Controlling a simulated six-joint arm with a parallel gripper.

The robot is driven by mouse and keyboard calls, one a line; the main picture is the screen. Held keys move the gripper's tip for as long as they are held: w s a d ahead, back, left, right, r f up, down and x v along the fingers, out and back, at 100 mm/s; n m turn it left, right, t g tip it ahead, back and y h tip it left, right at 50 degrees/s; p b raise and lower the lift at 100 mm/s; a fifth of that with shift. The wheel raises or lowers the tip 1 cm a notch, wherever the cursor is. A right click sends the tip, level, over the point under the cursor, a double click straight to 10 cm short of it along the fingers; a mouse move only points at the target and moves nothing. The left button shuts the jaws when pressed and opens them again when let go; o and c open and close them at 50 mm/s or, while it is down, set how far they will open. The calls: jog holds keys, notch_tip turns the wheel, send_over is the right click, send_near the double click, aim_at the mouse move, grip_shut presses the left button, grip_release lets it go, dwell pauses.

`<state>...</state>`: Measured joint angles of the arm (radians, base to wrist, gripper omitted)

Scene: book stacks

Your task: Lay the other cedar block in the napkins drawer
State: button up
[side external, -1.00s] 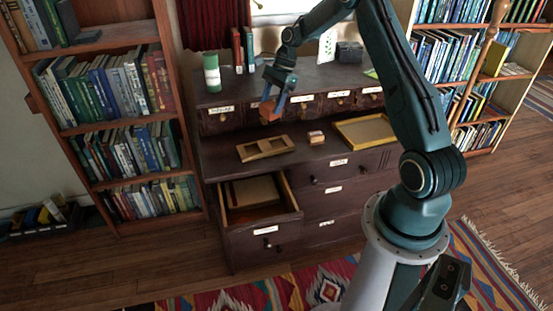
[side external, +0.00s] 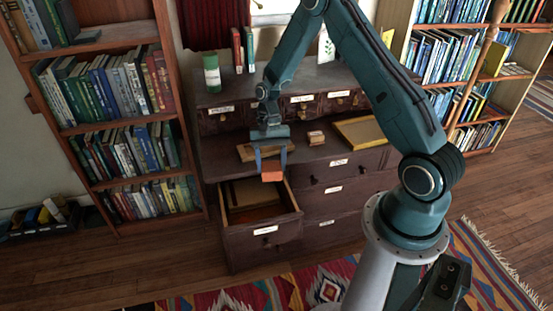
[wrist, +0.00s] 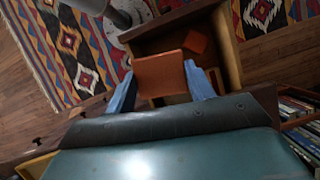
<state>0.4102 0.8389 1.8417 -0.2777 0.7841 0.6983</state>
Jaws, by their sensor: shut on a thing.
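My gripper (side external: 271,172) points down with its blue fingers shut on an orange-brown cedar block (side external: 272,175). The held block also shows between the fingers in the wrist view (wrist: 160,74). It hangs above the open drawer (side external: 233,242) at the lower left of the dresser, apart from it. The drawer's writing is too small to read. In the wrist view, another orange-brown block (wrist: 195,42) lies inside the drawer (wrist: 231,45), near one side wall. Part of the drawer floor is hidden behind the held block and gripper.
A wooden compartment tray (side external: 243,153) lies on the dresser top behind my gripper, partly hidden. A small wooden box (side external: 316,138) and a yellow-rimmed tray (side external: 378,143) sit to its right. A green-and-white canister (side external: 212,78) stands on the upper ledge.

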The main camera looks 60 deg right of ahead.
jog(key=shift+s+a+f+n+g, duration=0.15)
jog(key=shift+s+a+f+n, duration=0.1)
jog(key=shift+s+a+n, duration=0.2)
jog(key=shift+s+a+f+n+g, duration=0.15)
jog(key=shift+s+a+f+n, duration=0.15)
jog(key=shift+s+n, duration=0.2)
send_over(275, 214)
jog(key=s+a, duration=0.2)
jog(key=a, duration=0.2)
notch_tip(275, 214, down, 16)
jog(key=shift+d+f, duration=0.1)
jog(key=shift+d, duration=0.05)
jog(key=shift+f, duration=1.85)
jog(key=shift+f, duration=0.1)
jog(key=o, duration=1)
